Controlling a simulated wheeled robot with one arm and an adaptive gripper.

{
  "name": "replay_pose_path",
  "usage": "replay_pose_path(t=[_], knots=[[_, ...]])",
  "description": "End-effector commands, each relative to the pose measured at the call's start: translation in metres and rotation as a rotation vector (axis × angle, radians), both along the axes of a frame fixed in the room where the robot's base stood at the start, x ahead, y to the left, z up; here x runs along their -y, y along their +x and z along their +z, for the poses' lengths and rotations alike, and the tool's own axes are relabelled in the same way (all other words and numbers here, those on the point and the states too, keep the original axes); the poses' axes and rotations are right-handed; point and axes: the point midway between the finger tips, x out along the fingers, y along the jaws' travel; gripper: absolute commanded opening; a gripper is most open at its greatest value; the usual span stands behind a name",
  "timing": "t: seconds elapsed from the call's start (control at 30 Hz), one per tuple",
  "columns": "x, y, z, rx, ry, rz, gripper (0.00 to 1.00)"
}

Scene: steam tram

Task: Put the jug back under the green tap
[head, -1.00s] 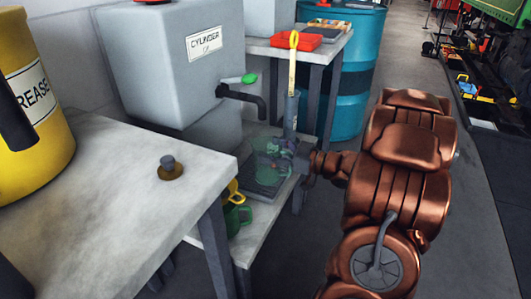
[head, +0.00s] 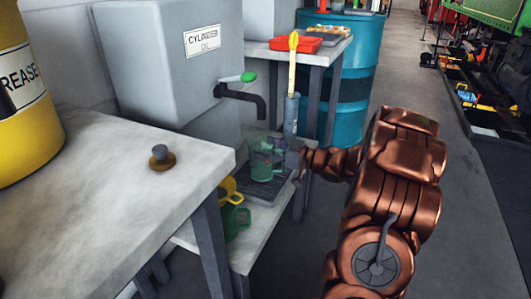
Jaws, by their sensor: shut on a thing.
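The green-handled tap (head: 238,77) sticks out of the grey cylinder-oil tank, with its dark spout (head: 252,97) bent downward. The jug (head: 261,160), see-through and greenish, stands roughly upright below the spout, at or just above the dark drip tray (head: 268,190). Whether its base touches the tray I cannot tell. My gripper (head: 280,156) reaches in from the right and is shut on the jug's right side. The fingers are small and partly blend with the jug.
A yellow jug (head: 228,189) and a green jug (head: 236,220) stand left of the tray on the low shelf. A grey post with a yellow stick (head: 293,62) rises close behind my gripper. The pale table (head: 110,190) is at front left; a teal drum (head: 350,90) stands behind.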

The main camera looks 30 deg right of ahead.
Motion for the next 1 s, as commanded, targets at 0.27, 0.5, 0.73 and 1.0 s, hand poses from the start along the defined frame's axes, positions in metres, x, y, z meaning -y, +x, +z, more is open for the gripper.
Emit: replay_pose_path(t=[0.27, 0.5, 0.73, 1.0], knots=[[0.0001, 0.0, 0.0001, 0.0, 0.0, 0.0, 0.21], [0.0001, 0.0, -0.0014, 0.001, 0.001, 0.0, 1.0], [0.0001, 0.0, -0.0015, 0.0, 0.0, 0.0, 1.0], [0.0041, -0.0057, 0.0023, -0.001, -0.001, -0.001, 1.0]])
